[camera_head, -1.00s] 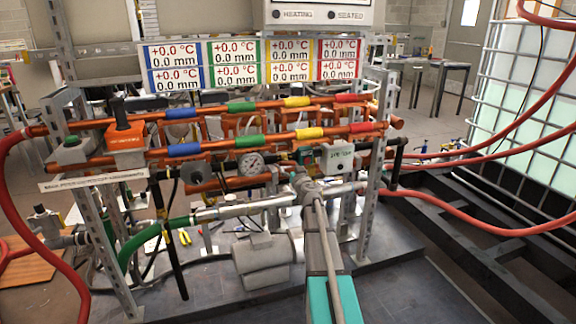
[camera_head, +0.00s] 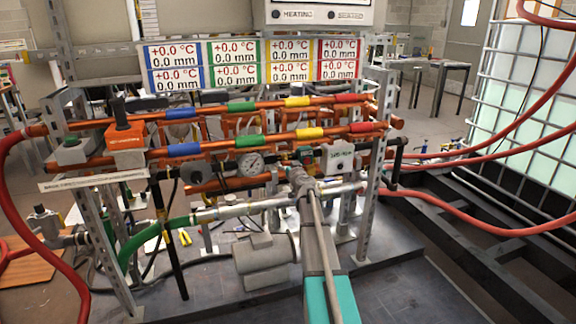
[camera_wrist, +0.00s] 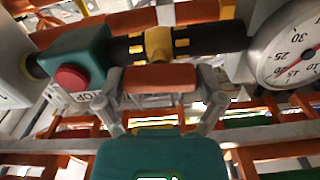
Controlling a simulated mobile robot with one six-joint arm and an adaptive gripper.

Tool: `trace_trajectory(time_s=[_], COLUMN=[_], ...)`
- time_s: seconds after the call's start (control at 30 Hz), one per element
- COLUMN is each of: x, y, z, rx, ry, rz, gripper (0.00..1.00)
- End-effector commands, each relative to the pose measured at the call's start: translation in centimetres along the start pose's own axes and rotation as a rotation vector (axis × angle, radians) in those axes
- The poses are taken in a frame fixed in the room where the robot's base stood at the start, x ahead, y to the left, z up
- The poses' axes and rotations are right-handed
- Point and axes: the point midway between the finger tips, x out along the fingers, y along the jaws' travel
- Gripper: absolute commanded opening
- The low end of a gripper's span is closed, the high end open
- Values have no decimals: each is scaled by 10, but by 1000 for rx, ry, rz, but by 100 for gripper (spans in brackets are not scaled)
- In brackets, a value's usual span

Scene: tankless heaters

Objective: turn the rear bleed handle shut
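An orange-brown handle (camera_wrist: 158,78) on a yellow collar (camera_wrist: 158,44) and dark pipe sits ahead of my gripper (camera_wrist: 160,90) in the wrist view. One finger stands at each end of the handle, and the fingers are spread wide. I cannot tell whether they touch it. My gripper (camera_head: 294,174) also shows in the head view, reaching in at the pipe rack right of the gauge. There the arm and gripper hide the handle. I cannot tell from these views whether this is the rear bleed handle.
A round gauge (camera_wrist: 288,48) is close on the right in the wrist view. A teal box with a red button (camera_wrist: 71,78) is close on the left. Copper pipes with coloured bands (camera_head: 248,140) cross the rack. A grey motor (camera_head: 266,261) sits below.

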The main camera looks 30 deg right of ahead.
Motion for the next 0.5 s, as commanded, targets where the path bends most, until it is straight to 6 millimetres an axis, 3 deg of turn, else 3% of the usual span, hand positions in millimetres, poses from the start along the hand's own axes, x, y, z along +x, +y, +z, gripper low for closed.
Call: trace_trajectory(time_s=[0.03,0.13,0.5], x=[0,0,0], y=[0,0,0], z=[0,0,0], rx=[0,0,46], ry=[0,0,0], rz=[0,0,1], gripper=[57,41,41])
